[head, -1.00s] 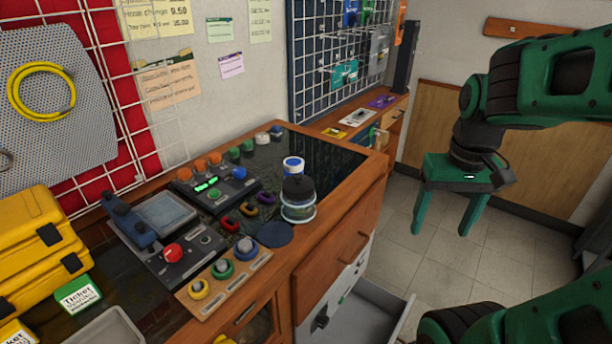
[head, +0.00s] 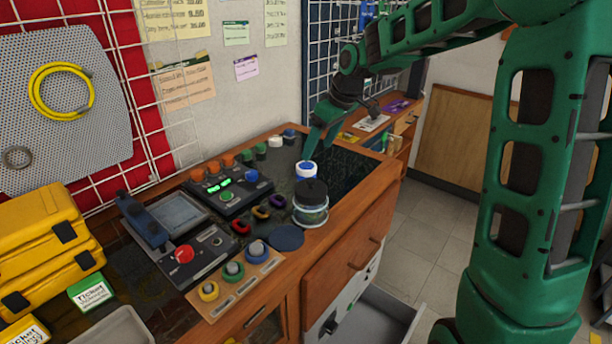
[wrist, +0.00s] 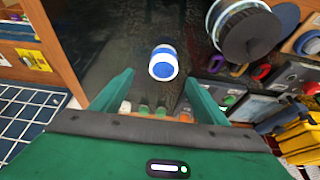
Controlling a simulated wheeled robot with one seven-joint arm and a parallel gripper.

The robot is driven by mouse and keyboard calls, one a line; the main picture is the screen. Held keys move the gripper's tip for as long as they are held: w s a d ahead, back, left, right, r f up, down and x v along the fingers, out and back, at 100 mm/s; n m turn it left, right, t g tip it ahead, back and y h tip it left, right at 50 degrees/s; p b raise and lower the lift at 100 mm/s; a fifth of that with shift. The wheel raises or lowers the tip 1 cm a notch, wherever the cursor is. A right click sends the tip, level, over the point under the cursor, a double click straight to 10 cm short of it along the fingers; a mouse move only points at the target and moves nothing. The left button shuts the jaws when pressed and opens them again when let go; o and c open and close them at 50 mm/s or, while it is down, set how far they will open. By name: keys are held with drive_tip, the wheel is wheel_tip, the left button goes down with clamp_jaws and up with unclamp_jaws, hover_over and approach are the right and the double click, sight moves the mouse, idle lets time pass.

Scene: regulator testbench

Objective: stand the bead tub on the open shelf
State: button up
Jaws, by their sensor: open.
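A small white tub with a blue lid (head: 307,170) stands upright on the dark counter top, and it also shows in the wrist view (wrist: 163,63). A wider clear jar with a black lid (head: 311,205) stands just in front of it. No beads can be made out, so I cannot tell for certain which is the bead tub. My gripper (head: 318,148) is open and empty, just behind and above the blue-lidded tub. In the wrist view the tub lies ahead, between the lines of the two fingers. A wooden shelf unit (head: 404,124) stands beyond the counter's far end.
Control boxes (head: 228,189), coloured rings and a dark blue disc (head: 287,237) crowd the counter left of and before the jars. Cards lie on the shelf unit's top. A grey drawer (head: 385,318) hangs open below the counter. A wire grid (head: 328,55) stands behind.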

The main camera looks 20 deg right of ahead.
sight(308, 166)
drive_tip(key=x, duration=0.5)
drive_tip(key=shift+w+a+f, duration=0.1)
drive_tip(key=shift+a+f, duration=0.05)
drive_tip(key=shift+a+x, duration=0.15)
drive_tip(key=shift+x, duration=1.2)
drive_tip(key=shift+a+x, duration=0.15)
drive_tip(key=shift+x, duration=1.25)
drive_tip(key=c, duration=1.3)
